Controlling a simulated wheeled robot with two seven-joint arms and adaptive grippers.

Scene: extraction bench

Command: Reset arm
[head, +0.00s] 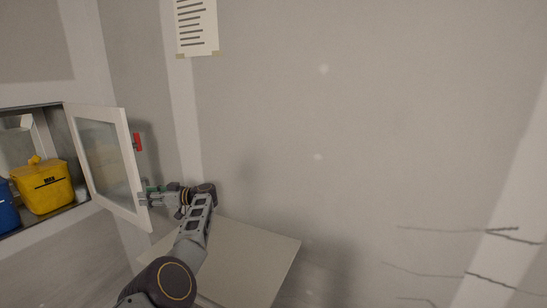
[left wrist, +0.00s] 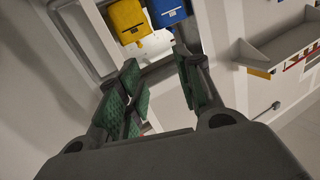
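My left arm reaches in from the bottom of the head view. Its left gripper (head: 147,195) is beside the free edge of an open white cabinet door (head: 133,175); I cannot tell whether it touches the door. In the left wrist view, the gripper (left wrist: 157,62) has its green-padded fingers spread apart, with nothing held between them. My right arm and right gripper are not in view.
The open wall cabinet holds a yellow container (head: 43,187) and a blue container (head: 7,206). A light flat tabletop (head: 255,254) lies below my arm. A grey wall shelf (left wrist: 283,47) shows at the right of the wrist view.

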